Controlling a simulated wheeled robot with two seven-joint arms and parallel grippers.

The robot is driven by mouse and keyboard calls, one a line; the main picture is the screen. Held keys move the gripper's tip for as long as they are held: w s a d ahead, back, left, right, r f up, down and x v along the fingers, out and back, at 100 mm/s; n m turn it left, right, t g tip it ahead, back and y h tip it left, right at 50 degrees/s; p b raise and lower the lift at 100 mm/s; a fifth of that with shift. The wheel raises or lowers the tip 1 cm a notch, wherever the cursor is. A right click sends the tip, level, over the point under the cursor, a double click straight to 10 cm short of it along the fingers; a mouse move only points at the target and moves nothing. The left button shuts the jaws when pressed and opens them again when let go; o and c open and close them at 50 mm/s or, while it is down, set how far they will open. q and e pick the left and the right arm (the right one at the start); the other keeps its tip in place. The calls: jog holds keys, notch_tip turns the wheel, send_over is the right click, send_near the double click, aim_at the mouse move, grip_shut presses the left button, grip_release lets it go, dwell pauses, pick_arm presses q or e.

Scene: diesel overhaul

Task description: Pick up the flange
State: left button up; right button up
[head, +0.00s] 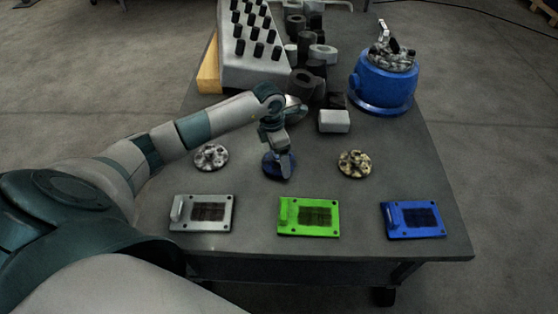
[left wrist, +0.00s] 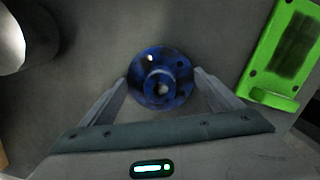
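A round blue flange (head: 269,168) with a raised hub lies on the table, partly hidden by my left gripper (head: 282,166). In the left wrist view, the blue flange (left wrist: 150,92) sits between the two spread fingers of the left gripper (left wrist: 161,80). The fingertips are by its left and right edges; I cannot tell if they touch it. A silver flange (head: 211,157) lies to the left and a brass-coloured flange (head: 354,164) to the right. My right gripper is not in view.
Grey (head: 186,225), green (head: 289,228) and blue (head: 399,232) plates with handles lie along the table's front. A white block (head: 334,121), dark cylindrical parts (head: 304,82), a grey engine block (head: 238,72) and a blue housing (head: 385,88) stand behind.

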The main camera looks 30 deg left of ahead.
pick_arm(q)
jog(key=shift+c, duration=0.9)
jog(key=shift+r, duration=0.1)
jog(key=shift+r, duration=0.45)
jog(key=r, duration=0.1)
jog(key=r+b, duration=0.1)
jog(key=r, duration=0.1)
jog(key=shift+w+d+r, duration=0.1)
jog(key=shift+d, duration=0.2)
jog(key=w+d+r+b, duration=0.1)
jog(key=d+r+b, duration=0.1)
jog(key=d+r, duration=0.4)
jog(key=d, duration=0.5)
jog(key=shift+w+r+b, duration=0.35)
jog(key=shift+r+b, duration=0.05)
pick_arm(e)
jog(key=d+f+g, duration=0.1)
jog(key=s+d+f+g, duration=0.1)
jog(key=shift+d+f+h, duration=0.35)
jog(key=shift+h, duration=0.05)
pick_arm(q)
jog(key=shift+s+f, duration=0.1)
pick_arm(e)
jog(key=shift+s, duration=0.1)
